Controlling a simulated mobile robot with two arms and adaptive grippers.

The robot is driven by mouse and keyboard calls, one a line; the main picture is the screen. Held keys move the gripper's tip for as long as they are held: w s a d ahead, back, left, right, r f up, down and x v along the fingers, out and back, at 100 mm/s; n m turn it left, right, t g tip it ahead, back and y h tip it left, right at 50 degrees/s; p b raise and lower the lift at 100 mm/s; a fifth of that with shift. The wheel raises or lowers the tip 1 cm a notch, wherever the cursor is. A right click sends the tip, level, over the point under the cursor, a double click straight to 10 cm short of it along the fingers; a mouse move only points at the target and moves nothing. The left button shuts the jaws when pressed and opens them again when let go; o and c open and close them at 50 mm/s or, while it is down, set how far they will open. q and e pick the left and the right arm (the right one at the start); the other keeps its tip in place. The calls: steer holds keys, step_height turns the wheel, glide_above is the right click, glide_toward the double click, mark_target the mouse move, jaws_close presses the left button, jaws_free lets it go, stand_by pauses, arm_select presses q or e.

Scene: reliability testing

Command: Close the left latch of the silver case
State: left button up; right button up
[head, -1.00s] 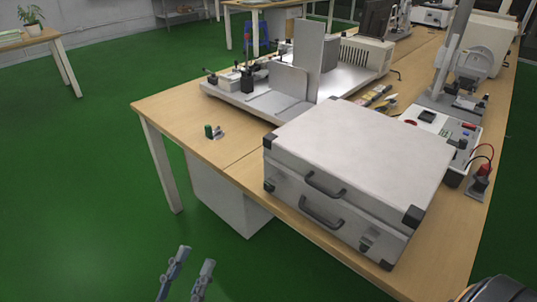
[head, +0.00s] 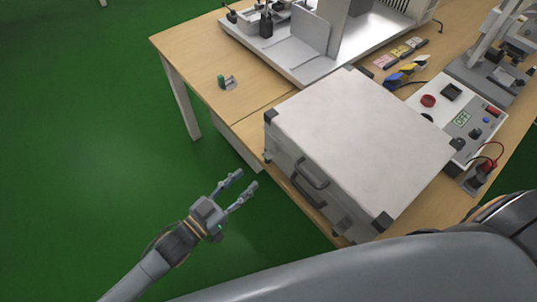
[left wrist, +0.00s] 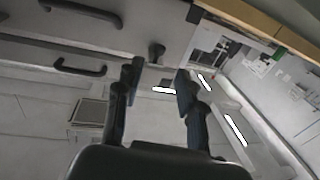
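The silver case (head: 360,130) lies shut-lidded on the wooden table in the head view. Its black-cornered front side, with two dark handles (head: 312,172), faces the lower left. My left gripper (head: 240,187) is in front of that side, over the green floor, with its two fingers apart and nothing between them. In the left wrist view the fingers (left wrist: 158,80) are open toward the case front. A small dark latch (left wrist: 157,52) shows just beyond and between the fingertips, to the right of the handles (left wrist: 80,68). Whether it is fastened is too small to tell. My right gripper is out of view.
The wooden table (head: 190,65) carries a metal fixture (head: 300,40) behind the case. A control box (head: 460,110) stands right of the case. The floor (head: 90,150) at left is clear.

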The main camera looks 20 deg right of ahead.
mark_target(268, 160)
arm_select(q)
steer(key=x, duration=1)
steer(key=shift+p, duration=0.35)
steer(key=shift+s, duration=0.1)
jaws_close()
